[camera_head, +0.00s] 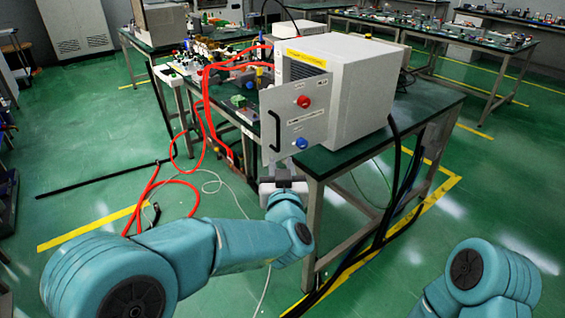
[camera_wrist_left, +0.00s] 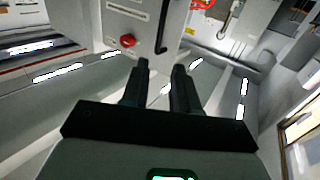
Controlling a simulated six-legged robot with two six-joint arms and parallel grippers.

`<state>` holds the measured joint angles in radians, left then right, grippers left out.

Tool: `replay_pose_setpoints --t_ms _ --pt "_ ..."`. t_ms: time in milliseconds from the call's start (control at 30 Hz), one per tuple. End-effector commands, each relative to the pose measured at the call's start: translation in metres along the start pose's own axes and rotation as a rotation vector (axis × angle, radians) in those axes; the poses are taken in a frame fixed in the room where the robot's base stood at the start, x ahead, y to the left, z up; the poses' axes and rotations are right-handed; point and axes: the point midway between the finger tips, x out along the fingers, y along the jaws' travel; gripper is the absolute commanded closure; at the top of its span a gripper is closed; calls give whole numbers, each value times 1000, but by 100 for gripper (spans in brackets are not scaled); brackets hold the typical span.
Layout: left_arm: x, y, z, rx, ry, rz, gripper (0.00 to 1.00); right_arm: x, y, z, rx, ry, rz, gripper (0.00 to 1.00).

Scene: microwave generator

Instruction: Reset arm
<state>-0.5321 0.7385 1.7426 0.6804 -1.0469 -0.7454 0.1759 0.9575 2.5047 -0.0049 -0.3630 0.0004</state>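The microwave generator (camera_head: 365,88) is a white box at the near end of a dark green table. Its light grey front panel (camera_head: 300,118) carries a red knob (camera_head: 304,101), a blue knob (camera_head: 301,143) and a black bar handle (camera_head: 275,131). My left gripper (camera_head: 284,170) is at the table's near edge, below the panel; its fingers are small there. In the left wrist view the left gripper's fingers (camera_wrist_left: 162,68) stand apart with nothing between them. A red knob (camera_wrist_left: 127,41) and black handle (camera_wrist_left: 163,26) show beyond them. My right arm enters at lower right; its gripper is out of view.
The table (camera_head: 425,100) holds a crowded bench of small parts left of the generator. Red hoses (camera_head: 205,105) hang to the floor, and black cables (camera_head: 392,190) run down by the table's right leg. Green floor (camera_head: 490,200) is free at right.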

Motion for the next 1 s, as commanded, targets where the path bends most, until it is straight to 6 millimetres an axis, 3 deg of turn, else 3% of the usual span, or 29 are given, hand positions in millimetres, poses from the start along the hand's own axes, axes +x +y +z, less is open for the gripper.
replay_pose_setpoints --t_ms 67,167,267,300,367,467,500,567,633,700,800,900,1000 --pt "6 -14 0 1 -10 -25 71 -6 -2 0 0 0 0 57" --pt "23 -58 14 14 -60 -100 71 -22 -8 0 0 0 0 57" --pt "26 -119 63 73 -184 -170 71 -42 -15 1 0 0 0 57" --pt "20 -140 89 103 -253 -174 71 -50 -18 1 0 0 0 57" --pt "3 -165 132 126 -369 -155 71 -60 -22 1 0 0 0 57" --pt "-44 -190 199 107 -581 -95 71 -75 -27 1 0 0 0 57" --pt "-69 -195 223 84 -670 -65 71 -80 -29 2 0 0 0 57" --pt "-110 -198 254 35 -805 -19 71 -87 -31 2 0 0 0 57" --pt "-163 -193 282 -37 -965 38 71 -92 -33 2 0 0 0 57" --pt "-215 -183 300 -113 -1116 94 71 -96 -35 2 0 0 0 57" --pt "-280 -162 311 -202 -1300 169 71 -95 -34 2 0 0 0 57" --pt "-326 -146 311 -269 -1440 214 71 -94 -34 2 0 0 0 57" --pt "-348 -139 309 -333 -1533 210 71 -94 -34 2 0 0 0 57"
